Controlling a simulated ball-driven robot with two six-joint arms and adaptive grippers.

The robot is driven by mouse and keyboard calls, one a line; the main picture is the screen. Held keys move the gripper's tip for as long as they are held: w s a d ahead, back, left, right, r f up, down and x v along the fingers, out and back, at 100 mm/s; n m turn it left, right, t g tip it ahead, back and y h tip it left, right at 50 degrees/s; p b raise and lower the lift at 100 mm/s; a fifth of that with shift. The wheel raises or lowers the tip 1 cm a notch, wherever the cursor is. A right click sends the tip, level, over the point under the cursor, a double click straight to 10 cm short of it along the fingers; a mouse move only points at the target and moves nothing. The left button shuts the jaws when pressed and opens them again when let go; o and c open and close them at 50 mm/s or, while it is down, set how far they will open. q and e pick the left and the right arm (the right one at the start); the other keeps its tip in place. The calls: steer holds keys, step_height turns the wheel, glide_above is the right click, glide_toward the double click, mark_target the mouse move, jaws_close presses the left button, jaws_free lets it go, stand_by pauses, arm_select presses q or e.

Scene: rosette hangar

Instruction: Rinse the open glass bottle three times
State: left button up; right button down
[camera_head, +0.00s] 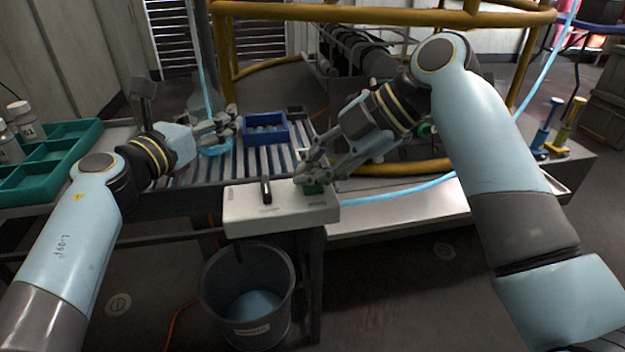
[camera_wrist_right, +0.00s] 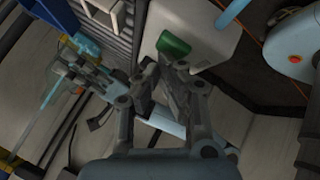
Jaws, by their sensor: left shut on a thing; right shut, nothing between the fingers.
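My left gripper (camera_head: 228,122) is shut on a clear, faint thing that looks like the glass bottle (camera_head: 203,100), above the slatted rack. Its outline is hard to make out; pale blue shows at its lower part, and a thin light-blue line runs down from above. The left gripper also shows in the right wrist view (camera_wrist_right: 80,62). My right gripper (camera_head: 306,176) is shut and empty, its tips at the green button (camera_head: 314,189) on the white box (camera_head: 240,212). In the right wrist view the tips (camera_wrist_right: 163,64) are close to the green button (camera_wrist_right: 174,44); I cannot tell whether they touch.
A black lever (camera_head: 265,188) stands on the white box. A blue open bin (camera_head: 265,120) sits on the slatted rack (camera_head: 285,158). A grey bucket (camera_head: 220,292) with blue liquid stands below. A green tray (camera_head: 50,185) with bottles is at left. Yellow rails (camera_head: 390,14) run behind.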

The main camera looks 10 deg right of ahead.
steer(key=shift+r, duration=0.85)
steer(key=shift+r, duration=0.1)
steer(key=shift+r, duration=2.4)
step_height(320, 180, up, 6)
glide_above(312, 187)
steer(key=shift+r, duration=0.1)
